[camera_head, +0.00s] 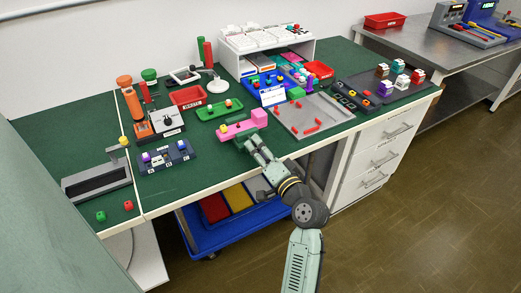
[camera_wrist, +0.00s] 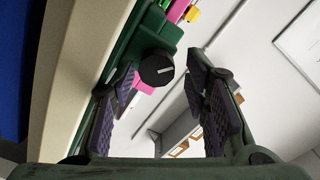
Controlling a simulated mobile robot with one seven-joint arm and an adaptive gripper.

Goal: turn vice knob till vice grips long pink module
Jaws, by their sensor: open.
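The long pink module (camera_head: 236,129) lies near the bench's front edge in the head view, with small coloured buttons on top. In the wrist view, part of a pink piece (camera_wrist: 177,11) shows at the top, beyond the green vice body (camera_wrist: 150,32). The black round vice knob (camera_wrist: 157,67) has a white line on its face. My gripper (camera_wrist: 163,68) is open, its purple-padded fingers on either side of the knob in the picture; contact cannot be told. In the head view my gripper (camera_head: 246,141) is at the module's near side and hides the knob.
A pink block (camera_head: 259,117) stands at the module's right end. A green tray (camera_head: 219,109) lies behind, a grey plate (camera_head: 311,118) to the right, and a dark button panel (camera_head: 167,156) to the left. The bench's pale front edge runs below my gripper.

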